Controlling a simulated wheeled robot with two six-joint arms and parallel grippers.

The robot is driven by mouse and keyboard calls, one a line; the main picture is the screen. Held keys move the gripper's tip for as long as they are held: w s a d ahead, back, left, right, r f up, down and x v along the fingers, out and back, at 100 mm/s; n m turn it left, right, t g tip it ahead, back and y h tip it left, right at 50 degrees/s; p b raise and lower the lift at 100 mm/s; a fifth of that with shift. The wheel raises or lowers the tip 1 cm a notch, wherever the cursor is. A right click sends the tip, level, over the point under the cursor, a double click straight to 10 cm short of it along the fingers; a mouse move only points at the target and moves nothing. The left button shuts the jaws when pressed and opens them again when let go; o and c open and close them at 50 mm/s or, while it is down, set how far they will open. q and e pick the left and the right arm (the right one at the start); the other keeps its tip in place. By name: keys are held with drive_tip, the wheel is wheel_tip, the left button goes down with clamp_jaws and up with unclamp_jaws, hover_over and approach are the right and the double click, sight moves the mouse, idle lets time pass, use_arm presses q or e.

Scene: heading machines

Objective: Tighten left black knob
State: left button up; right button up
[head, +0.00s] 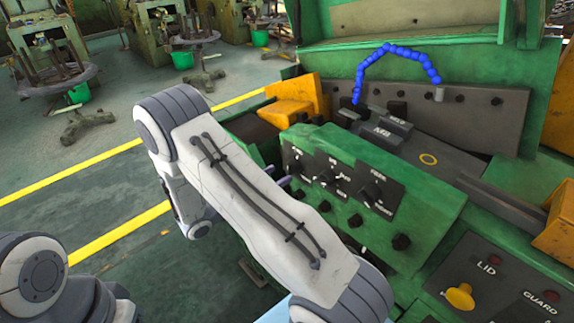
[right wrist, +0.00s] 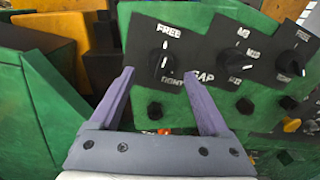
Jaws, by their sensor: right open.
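The green panel (head: 420,205) carries a row of black rotary knobs on black plates. The leftmost black knob (right wrist: 162,64) has a white pointer mark and sits on a plate lettered FREE. In the head view this left knob (head: 297,160) is close to my right arm. My right gripper (right wrist: 160,76) is open, its two purple fingers pointing at the panel on either side of the left knob in the wrist picture. I cannot tell whether they touch anything. In the head view the right gripper (head: 290,187) is mostly hidden behind my arm. My left gripper is out of view.
More knobs sit to the right, including the right knob (head: 372,191), with small black buttons (head: 355,220) below. A yellow button (head: 460,296) is on the lower right panel. A blue jointed hose (head: 400,50) and a yellow block (head: 295,97) are behind. Open floor lies left.

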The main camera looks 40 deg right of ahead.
sight(292, 167)
drive_tip(key=shift+d+p, duration=0.55)
drive_tip(key=shift+d, duration=1.65)
clamp_jaws()
